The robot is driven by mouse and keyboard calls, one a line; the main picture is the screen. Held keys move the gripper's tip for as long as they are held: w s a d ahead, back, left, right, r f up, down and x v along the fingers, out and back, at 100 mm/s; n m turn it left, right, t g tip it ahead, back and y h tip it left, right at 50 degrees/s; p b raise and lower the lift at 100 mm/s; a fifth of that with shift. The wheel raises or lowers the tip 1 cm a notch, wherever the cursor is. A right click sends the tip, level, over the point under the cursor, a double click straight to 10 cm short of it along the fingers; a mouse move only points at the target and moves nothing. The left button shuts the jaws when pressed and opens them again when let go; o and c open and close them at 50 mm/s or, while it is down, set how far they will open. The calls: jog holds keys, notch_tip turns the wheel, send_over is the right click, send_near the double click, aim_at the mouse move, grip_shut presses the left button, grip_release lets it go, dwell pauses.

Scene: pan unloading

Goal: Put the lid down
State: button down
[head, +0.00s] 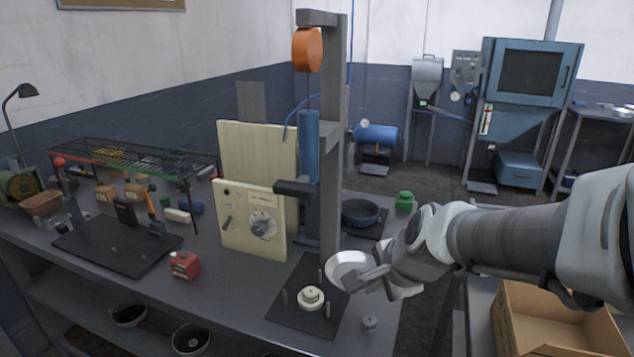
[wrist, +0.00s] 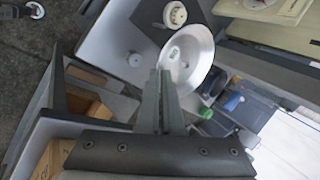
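The lid (head: 348,265) is a round, shallow, pale metal disc, held tilted over the right edge of a dark mat. In the wrist view the lid (wrist: 200,52) lies at the tips of my fingers. My gripper (head: 372,273) appears shut on the lid's near edge; the fingers (wrist: 161,76) lie close together there in the wrist view. The exact contact is hard to see. The lid appears to be above the bench and apart from it. A dark blue pan (head: 361,211) sits farther back on the bench, partly behind the post.
The dark mat (head: 290,318) bears a cream round part (head: 311,297) and upright pegs. A small grey piece (head: 369,322) stands right of it. A grey post (head: 330,190) rises behind. A red can (head: 186,265) stands left. An open cardboard box (head: 512,318) is at lower right.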

jog(key=shift+w+a+f+b, duration=0.4)
jog(key=shift+w+a+f, duration=0.9)
jog(key=shift+f, duration=0.45)
jog(key=shift+w+a+f+b, duration=0.35)
jog(key=shift+w+a+f, duration=0.65)
jog(key=shift+a+f, duration=0.6)
jog(key=shift+w+a+f+b, duration=0.4)
jog(key=shift+w+a+f, duration=0.8)
jog(key=shift+f, duration=0.7)
jog(key=shift+f, duration=0.15)
jog(key=c, duration=1.1)
grip_release()
